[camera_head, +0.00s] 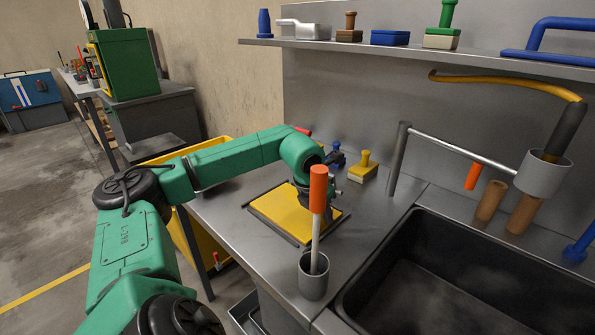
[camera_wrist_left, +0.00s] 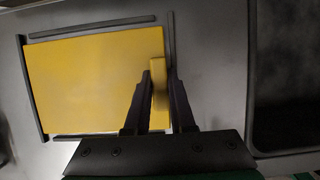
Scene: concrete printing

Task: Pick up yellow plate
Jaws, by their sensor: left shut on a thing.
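The yellow plate (camera_head: 285,212) lies flat on the grey metal counter, inside a dark low frame, left of the sink. In the left wrist view the plate (camera_wrist_left: 90,80) fills the left half, with a raised yellow grip (camera_wrist_left: 159,85) at its right side. My left gripper (camera_wrist_left: 159,92) has a dark finger on each side of this grip and is shut on it. In the head view my left gripper (camera_head: 305,196) is over the plate's right part, partly hidden behind an orange-handled tool. My right gripper is not in view.
The orange-handled tool (camera_head: 318,190) stands in a grey cup (camera_head: 313,277) close in front of the gripper. A black sink (camera_head: 440,285) is to the right. A yellow-handled block (camera_head: 363,168) sits behind the plate. A shelf (camera_head: 480,59) with tools runs above.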

